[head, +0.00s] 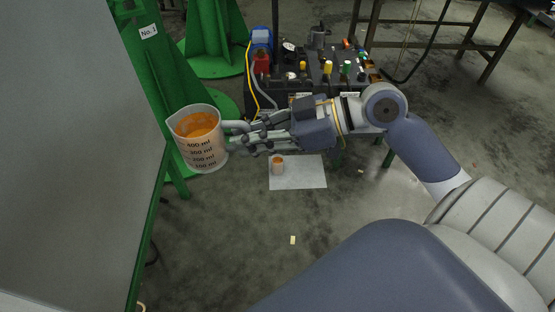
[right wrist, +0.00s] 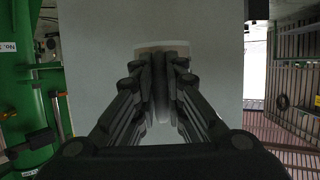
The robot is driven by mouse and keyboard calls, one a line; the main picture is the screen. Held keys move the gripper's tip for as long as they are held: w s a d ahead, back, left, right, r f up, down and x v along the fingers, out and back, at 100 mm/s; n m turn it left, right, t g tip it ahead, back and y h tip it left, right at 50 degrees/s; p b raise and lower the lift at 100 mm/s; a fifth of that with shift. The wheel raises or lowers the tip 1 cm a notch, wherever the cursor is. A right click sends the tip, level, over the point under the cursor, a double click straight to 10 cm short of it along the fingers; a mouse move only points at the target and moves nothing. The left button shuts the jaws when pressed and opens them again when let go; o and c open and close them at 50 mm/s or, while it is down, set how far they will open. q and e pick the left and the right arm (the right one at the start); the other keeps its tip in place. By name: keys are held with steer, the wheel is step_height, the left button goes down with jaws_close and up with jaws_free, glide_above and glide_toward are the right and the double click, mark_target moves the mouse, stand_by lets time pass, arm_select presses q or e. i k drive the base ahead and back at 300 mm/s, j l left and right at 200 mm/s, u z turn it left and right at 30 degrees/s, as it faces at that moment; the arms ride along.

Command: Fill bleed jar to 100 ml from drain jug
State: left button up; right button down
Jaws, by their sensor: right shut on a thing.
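The drain jug (head: 201,140) is a translucent beaker with printed ml marks and orange liquid inside. My right gripper (head: 232,134) is shut on its right side and holds it up in the air at the left of the head view. In the right wrist view, the jug's pale rim (right wrist: 161,44) shows beyond the fingers, which hide most of it. The bleed jar (head: 278,166) is a small cup that looks orange inside. It stands upright on a white sheet, apart from the jug, to its right and lower down; its level is too small to read. My left gripper is not in view.
The white sheet (head: 308,174) lies on the grey floor. A dark bench (head: 275,98) with coloured fittings and hoses stands behind my right arm. A green stand (head: 160,75) and a large grey panel (head: 70,150) are at left, close to the jug. The floor in front is mostly clear.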

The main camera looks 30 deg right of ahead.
mark_target(278, 161)
steer(key=i+l+z, duration=0.3)
steer(key=i, duration=0.35)
steer(key=i+z, duration=0.25)
steer(key=i, duration=0.45)
